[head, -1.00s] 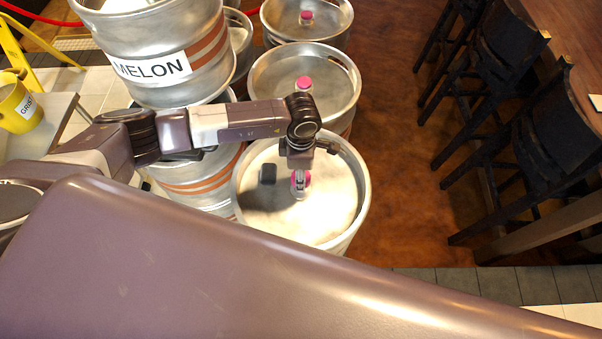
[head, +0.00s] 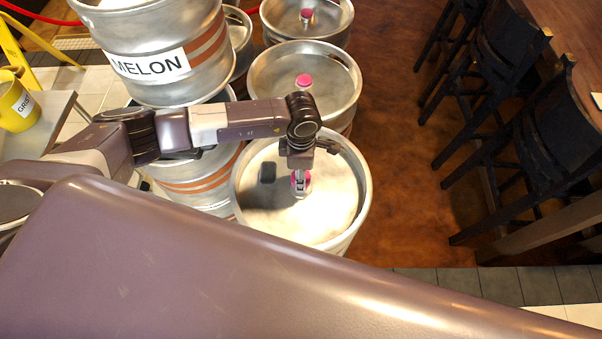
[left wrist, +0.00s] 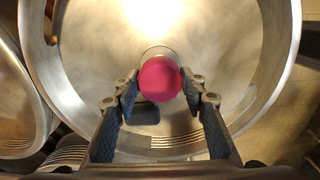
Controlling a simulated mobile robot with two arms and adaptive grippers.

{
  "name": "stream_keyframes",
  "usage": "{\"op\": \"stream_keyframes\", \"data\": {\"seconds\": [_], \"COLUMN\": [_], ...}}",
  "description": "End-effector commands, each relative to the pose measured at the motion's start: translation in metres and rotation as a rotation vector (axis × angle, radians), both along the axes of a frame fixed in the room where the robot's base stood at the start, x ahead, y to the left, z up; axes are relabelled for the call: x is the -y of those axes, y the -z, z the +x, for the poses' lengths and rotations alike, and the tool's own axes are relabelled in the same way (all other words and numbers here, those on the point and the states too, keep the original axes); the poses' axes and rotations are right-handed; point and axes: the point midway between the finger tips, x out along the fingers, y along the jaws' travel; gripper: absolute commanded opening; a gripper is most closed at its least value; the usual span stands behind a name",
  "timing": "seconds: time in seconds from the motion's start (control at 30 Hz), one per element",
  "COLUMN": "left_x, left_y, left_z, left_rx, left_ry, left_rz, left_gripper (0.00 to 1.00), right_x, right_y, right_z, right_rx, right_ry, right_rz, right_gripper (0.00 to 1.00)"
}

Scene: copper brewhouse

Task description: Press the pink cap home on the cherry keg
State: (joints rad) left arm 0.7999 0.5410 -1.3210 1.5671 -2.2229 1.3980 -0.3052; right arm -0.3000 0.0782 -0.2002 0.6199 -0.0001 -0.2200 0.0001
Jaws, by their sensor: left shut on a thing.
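The pink cap (left wrist: 160,78) is between the fingertips of my left gripper (left wrist: 161,88), which is shut on it. In the head view the pink cap (head: 307,180) shows beside the fingers of my left gripper (head: 300,184), low over the middle of the nearest keg (head: 335,205). A pale round rim (left wrist: 158,50) shows just behind the cap in the left wrist view. I cannot tell whether the cap is fully seated. No label is visible on this keg, so its name cannot be read. My right gripper is not in view.
Two more kegs with pink caps (head: 303,81) (head: 307,15) stand behind in a row. A keg labelled MELON (head: 150,65) is stacked at left. A yellow bucket (head: 18,104) sits on a table. Dark chairs (head: 540,130) line the right; the brown floor between is clear.

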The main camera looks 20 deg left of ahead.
Motion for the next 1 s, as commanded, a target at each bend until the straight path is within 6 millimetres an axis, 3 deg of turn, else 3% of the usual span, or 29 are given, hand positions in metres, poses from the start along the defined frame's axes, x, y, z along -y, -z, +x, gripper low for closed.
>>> {"op": "stream_keyframes", "data": {"seconds": [0.93,0.97,1.0], "left_x": [0.0,0.0,0.0], "left_y": [0.022,0.022,0.021], "left_z": [0.0,0.0,0.0], "left_rx": [0.0,0.0,0.0], "left_ry": [0.0,0.0,0.0], "left_rz": [0.0,0.0,0.0], "left_gripper": [0.1,0.4,0.44], "right_x": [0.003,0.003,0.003], "right_y": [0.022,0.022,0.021], "right_z": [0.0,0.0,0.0], "right_rx": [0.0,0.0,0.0], "right_ry": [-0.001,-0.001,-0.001], "right_rz": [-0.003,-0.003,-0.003], "right_gripper": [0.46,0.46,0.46]}}
